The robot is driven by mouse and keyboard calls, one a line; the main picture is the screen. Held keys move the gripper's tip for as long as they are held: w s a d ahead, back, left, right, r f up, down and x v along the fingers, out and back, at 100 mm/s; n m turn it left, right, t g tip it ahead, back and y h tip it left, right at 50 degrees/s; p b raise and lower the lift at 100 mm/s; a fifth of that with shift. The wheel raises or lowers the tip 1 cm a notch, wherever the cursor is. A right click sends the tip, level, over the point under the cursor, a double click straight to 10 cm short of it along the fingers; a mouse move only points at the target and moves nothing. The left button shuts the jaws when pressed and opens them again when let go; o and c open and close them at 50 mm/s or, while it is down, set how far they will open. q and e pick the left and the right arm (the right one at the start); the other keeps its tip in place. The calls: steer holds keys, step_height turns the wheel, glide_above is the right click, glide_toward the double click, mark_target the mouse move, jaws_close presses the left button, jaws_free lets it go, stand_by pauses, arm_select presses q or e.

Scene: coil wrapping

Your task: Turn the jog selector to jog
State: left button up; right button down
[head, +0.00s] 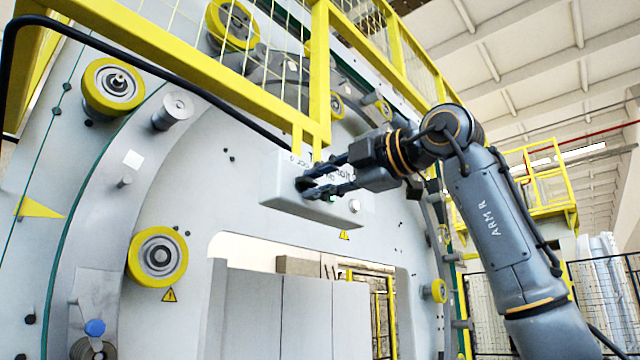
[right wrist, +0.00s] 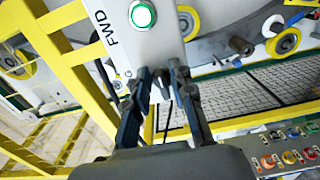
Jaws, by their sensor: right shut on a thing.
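A pale grey control box (head: 345,212) hangs below the yellow railing in the head view. Its face also shows in the right wrist view (right wrist: 117,18), with the letters FWD beside a lit green button (right wrist: 142,14). My right gripper (head: 308,188) reaches in from the right and is shut on the selector. My left gripper is not in view.
Yellow railing (head: 318,80) runs just above the box. A large grey ring (head: 85,195) with yellow rollers (head: 158,257) stands behind and left. A black cable (head: 150,75) drops to the box. A panel of coloured buttons (right wrist: 290,155) is at lower right in the right wrist view.

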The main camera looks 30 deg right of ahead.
stand_by(0.3)
steer(key=c, duration=1.4)
jaws_free()
steer(key=shift+d, duration=0.1)
steer(key=shift+c, duration=0.2)
steer(key=v, duration=1.2)
steer(key=shift+w, duration=0.1)
